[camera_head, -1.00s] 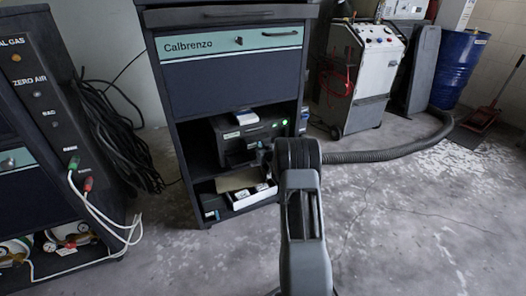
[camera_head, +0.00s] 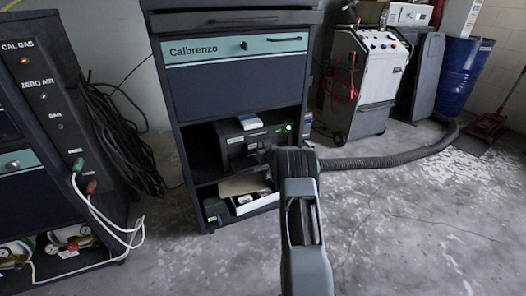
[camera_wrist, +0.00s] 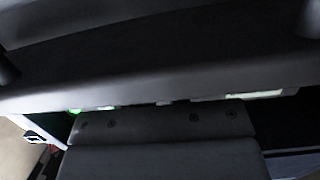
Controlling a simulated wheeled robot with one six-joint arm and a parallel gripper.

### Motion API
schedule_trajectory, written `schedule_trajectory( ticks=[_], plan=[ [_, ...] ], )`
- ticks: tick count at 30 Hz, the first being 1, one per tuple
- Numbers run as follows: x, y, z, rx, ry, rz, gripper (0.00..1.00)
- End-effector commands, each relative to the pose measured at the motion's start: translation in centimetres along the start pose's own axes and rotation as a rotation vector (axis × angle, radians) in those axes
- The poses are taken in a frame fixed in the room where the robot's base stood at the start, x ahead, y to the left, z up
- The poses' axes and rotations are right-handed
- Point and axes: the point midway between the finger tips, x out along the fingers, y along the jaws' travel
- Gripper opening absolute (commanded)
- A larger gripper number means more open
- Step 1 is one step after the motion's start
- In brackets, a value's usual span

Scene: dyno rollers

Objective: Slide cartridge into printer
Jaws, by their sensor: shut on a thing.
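The printer (camera_head: 252,136) is a dark box on the cabinet's middle shelf, with a lit green light at its right. It carries a white item (camera_head: 248,121) on top. My gripper (camera_head: 264,154) is in front of the printer's lower right front, mostly hidden by my wrist. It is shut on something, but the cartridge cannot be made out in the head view. The wrist view shows a dark block with small round fasteners across the bottom; I cannot tell whether it is cartridge or gripper. A green glow at the left there is beside a dark edge.
The Calbrenzo cabinet (camera_head: 234,84) surrounds the printer, with shelf and side walls close by. An open white box (camera_head: 255,201) sits on the shelf below. A gas panel with hoses stands left. A thick hose (camera_head: 390,162) lies right. Front floor is clear.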

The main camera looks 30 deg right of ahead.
Motion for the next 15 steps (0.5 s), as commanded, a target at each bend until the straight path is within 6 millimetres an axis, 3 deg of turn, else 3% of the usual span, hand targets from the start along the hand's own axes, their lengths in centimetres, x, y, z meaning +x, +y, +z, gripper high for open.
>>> schedule_trajectory(
  ticks=[15],
  plan=[
    [2.0, -0.1, -0.7, -0.002, 0.006, -0.001, 0.0]
  ],
)
